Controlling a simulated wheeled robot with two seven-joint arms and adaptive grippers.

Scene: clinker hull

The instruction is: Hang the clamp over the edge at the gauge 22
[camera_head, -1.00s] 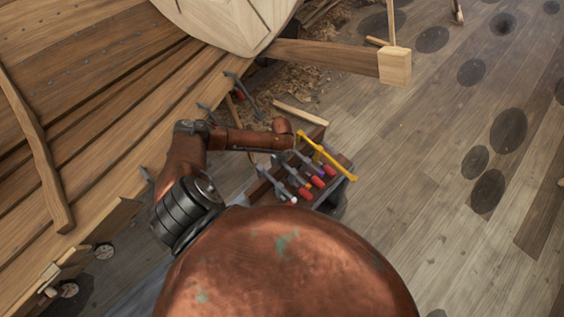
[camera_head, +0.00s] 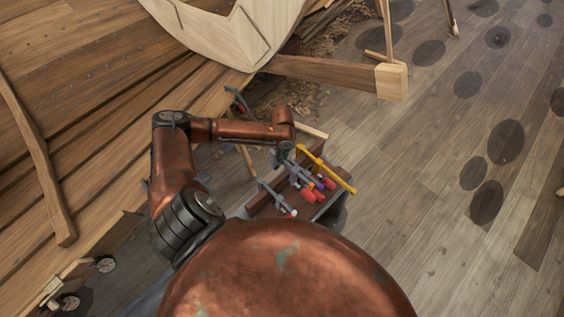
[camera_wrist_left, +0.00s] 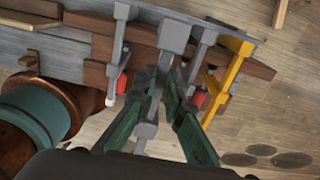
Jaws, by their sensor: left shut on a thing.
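My left gripper (camera_head: 284,156) is over the rack of clamps in the head view. In the left wrist view its dark green fingers (camera_wrist_left: 165,108) are shut on the bar of a grey clamp (camera_wrist_left: 175,38). The clamp is still among the others at the rack, and I cannot tell whether it is lifted clear. The hull's plank edge (camera_head: 215,104) lies left of the rack, with a dark clamp (camera_head: 238,98) on it. My right gripper is out of view.
The rack (camera_head: 334,200) holds several clamps with red handles and a yellow clamp (camera_head: 338,177), close beside the held one in the left wrist view (camera_wrist_left: 232,72). A wooden beam with a block end (camera_head: 393,82) lies beyond.

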